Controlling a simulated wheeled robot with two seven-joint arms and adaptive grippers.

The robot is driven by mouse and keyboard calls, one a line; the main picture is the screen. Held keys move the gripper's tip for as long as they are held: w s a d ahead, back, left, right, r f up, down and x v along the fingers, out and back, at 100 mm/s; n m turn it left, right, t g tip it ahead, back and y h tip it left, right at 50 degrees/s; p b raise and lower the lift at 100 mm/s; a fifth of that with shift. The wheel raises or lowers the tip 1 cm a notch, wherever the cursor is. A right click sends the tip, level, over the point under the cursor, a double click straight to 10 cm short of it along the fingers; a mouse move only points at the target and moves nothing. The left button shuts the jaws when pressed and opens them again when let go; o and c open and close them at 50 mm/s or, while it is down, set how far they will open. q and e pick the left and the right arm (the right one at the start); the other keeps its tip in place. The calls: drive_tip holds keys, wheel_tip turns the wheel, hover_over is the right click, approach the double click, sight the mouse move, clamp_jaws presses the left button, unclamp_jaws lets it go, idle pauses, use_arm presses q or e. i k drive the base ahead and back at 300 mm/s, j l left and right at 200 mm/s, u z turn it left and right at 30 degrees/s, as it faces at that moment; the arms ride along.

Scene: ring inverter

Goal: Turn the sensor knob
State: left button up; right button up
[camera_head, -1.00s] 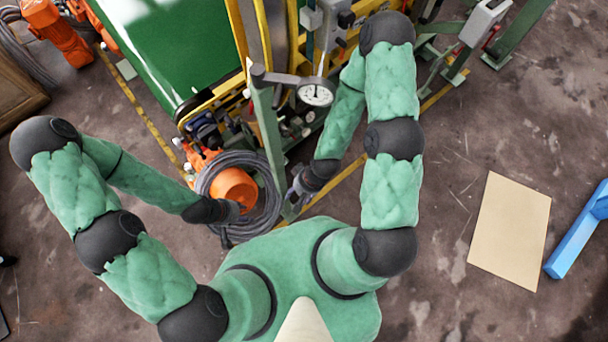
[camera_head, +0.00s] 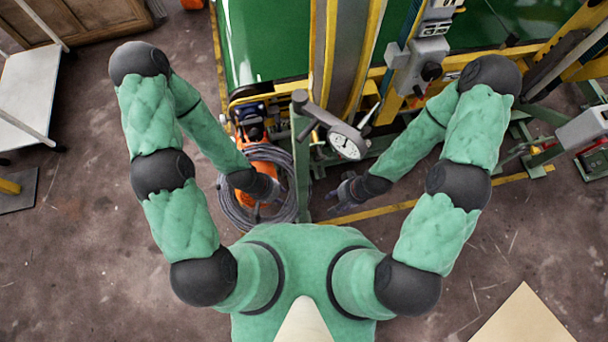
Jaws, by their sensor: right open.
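A grey control box (camera_head: 417,66) with a dark round knob (camera_head: 431,71) stands on the machine frame at the upper right of the head view. I cannot tell for sure that this is the sensor knob. A white dial gauge (camera_head: 347,146) on a grey arm sits lower and to the left of it. My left gripper (camera_head: 277,203) is over the coiled hose, small and dark, and its jaws are unclear. My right gripper (camera_head: 336,198) is open and empty, below the gauge and well apart from the dark knob.
A coiled grey hose (camera_head: 234,205) lies around an orange object on the floor. Yellow rails and a green machine panel (camera_head: 268,45) fill the back. A grey box on a green stand (camera_head: 585,130) is at the right.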

sight(319, 157)
drive_tip(key=j+z, duration=0.35)
drive_tip(key=k+j+z, duration=0.15)
drive_tip(key=j+z, duration=0.15)
drive_tip(key=k+j+z, duration=0.1)
drive_tip(key=j+z, duration=0.25)
drive_tip(key=k+j+z, duration=0.15)
drive_tip(key=j+z, duration=0.2)
drive_tip(key=i+l+u, duration=0.15)
drive_tip(key=l+u, duration=0.2)
drive_tip(key=i+l+u, duration=0.15)
drive_tip(key=u, duration=0.2)
drive_tip(key=l+u, duration=0.35)
drive_tip(key=l, duration=0.15)
drive_tip(key=i+l+u, duration=0.1)
drive_tip(key=l+u, duration=0.2)
drive_tip(key=k+j+z, duration=0.1)
drive_tip(key=k+j, duration=0.15)
drive_tip(key=j, duration=0.15)
drive_tip(key=k+j, duration=0.25)
drive_tip(key=j+z, duration=0.05)
drive_tip(key=j, duration=0.05)
